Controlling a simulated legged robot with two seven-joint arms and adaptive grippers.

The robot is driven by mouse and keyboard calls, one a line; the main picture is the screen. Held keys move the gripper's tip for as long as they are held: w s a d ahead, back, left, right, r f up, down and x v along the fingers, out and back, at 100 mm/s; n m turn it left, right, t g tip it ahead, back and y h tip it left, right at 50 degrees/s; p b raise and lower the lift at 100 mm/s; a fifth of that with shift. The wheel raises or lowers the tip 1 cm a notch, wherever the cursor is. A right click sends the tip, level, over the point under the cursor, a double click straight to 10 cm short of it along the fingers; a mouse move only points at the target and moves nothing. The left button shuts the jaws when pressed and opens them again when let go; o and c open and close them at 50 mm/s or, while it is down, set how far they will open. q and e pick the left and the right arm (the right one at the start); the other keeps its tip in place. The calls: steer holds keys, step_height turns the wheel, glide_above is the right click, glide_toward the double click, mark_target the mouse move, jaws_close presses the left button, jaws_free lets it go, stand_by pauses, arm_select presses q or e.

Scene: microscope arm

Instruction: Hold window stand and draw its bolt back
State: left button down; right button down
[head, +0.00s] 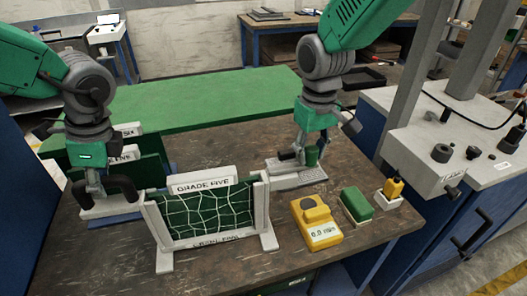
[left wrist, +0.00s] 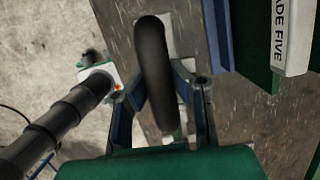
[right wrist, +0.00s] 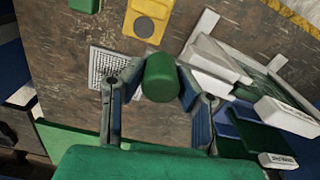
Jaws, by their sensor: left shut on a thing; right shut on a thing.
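My left gripper (head: 98,186) is shut on a black arched handle (head: 125,186), on a pale base plate (head: 108,208) at the table's left. In the left wrist view the handle (left wrist: 152,60) runs between the fingers. My right gripper (head: 307,146) is shut on a green cylinder (head: 312,157) above a pale grey plate (head: 298,179). In the right wrist view the green cylinder (right wrist: 161,80) sits upright between the fingertips. A black lever (head: 287,155) stands beside it. I cannot tell for certain which part is the window stand or its bolt.
A framed net rack (head: 208,215) labelled GRADE FIVE stands between the arms at the front. A yellow device (head: 317,224), a green block (head: 356,205) and a small yellow item (head: 392,187) sit at the right. The dark tabletop (head: 215,268) is bare in front.

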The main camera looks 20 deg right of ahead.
arm_select(q)
steer(key=shift+a, duration=0.2)
arm_select(e)
steer(key=c, duration=1.2)
jaws_free()
steer(key=shift+d, duration=0.1)
step_height(320, 180, up, 12)
arm_select(q)
steer(key=c, duration=1.4)
jaws_free()
steer(key=shift+c, duration=0.2)
arm_select(e)
steer(key=shift+f, duration=0.1)
